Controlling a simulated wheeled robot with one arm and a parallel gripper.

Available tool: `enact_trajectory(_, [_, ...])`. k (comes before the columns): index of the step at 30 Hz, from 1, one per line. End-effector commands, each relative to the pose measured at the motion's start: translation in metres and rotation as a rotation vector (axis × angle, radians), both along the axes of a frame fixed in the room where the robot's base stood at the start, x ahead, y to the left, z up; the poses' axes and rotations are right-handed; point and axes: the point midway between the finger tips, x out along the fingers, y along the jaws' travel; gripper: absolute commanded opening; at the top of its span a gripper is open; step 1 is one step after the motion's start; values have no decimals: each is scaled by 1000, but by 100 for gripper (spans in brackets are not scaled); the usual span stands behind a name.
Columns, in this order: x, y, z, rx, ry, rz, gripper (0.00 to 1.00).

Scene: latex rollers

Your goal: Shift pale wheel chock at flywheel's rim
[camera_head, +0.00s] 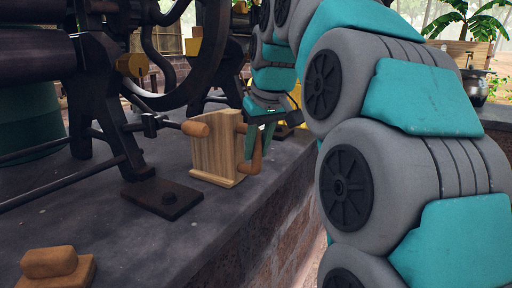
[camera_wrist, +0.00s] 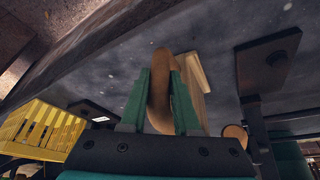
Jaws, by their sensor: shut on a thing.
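The pale wheel chock (camera_head: 214,152) is a light wooden block standing upright on the dark stone ledge below the flywheel (camera_head: 207,65). A darker brown curved handle (camera_head: 257,155) is on its right side. My gripper (camera_head: 253,140) reaches down from above, and its teal fingers are at this handle. In the wrist view, the green fingers (camera_wrist: 160,100) are shut on the brown handle, one on each side. A strip of the pale block (camera_wrist: 196,72) shows behind the right finger. I cannot tell whether the chock touches the flywheel.
A brown wooden piece (camera_head: 50,262) sits at the lower left. The ledge in front of the chock is clear up to its brick edge.

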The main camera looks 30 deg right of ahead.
Motion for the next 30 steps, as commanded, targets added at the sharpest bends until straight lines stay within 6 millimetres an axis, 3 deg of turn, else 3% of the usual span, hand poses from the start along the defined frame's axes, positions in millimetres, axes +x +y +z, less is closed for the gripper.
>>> enact_trajectory(2, [0, 0, 0, 0, 0, 0, 0])
enact_trajectory(3, [0, 0, 0, 0, 0, 0, 32])
enact_trajectory(12, [0, 0, 0, 0, 0, 0, 65])
enact_trajectory(22, [-1, 0, 3, 0, -1, 0, 65])
enact_trajectory(30, [-11, 0, 31, -1, -4, 0, 65])
